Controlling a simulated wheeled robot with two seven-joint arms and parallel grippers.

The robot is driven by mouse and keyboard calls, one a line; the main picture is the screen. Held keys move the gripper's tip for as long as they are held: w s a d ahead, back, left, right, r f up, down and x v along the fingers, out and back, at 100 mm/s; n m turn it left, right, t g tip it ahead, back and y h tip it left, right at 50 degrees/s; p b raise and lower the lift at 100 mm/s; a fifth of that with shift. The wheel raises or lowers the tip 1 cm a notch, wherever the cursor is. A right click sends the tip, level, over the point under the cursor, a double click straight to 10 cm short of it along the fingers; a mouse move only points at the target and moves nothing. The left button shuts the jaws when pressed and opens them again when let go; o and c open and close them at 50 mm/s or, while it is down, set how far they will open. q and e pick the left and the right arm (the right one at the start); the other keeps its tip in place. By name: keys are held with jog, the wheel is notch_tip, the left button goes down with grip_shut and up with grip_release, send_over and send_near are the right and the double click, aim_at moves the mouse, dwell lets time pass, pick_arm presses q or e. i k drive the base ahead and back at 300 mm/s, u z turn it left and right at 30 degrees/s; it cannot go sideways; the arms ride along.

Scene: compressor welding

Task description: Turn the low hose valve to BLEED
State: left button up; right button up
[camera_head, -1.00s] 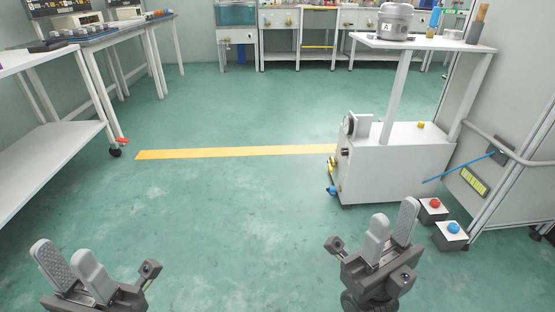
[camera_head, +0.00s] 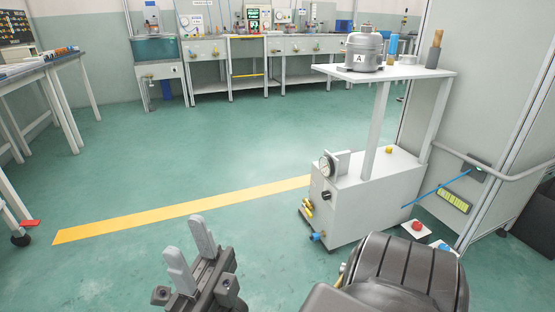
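The white cart (camera_head: 375,200) stands right of centre. Its left-facing side bears a round gauge (camera_head: 327,165), a black knob (camera_head: 326,196), yellow fittings (camera_head: 307,210) and a blue fitting (camera_head: 317,236) near the bottom. No label or BLEED mark can be read at this size, so I cannot tell which is the low hose valve or how it is set. My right gripper (camera_head: 186,234) is at the lower middle, left of the cart, apart from it. Its two grey fingers are spread and empty. My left gripper is out of view.
A silver pot marked A (camera_head: 364,50) stands on the cart's upper shelf (camera_head: 405,73). A red button box (camera_head: 416,229) is on the floor at right, partly hidden by my arm. A wall with a rail (camera_head: 500,175) bounds the right. The floor around the yellow stripe (camera_head: 180,210) is clear.

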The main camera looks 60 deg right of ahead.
aim_at(307, 212)
jog(key=z, duration=0.15)
jog(key=i, duration=1)
jog(key=z, duration=1.05)
jog(key=i, duration=0.65)
jog(key=z, duration=0.5)
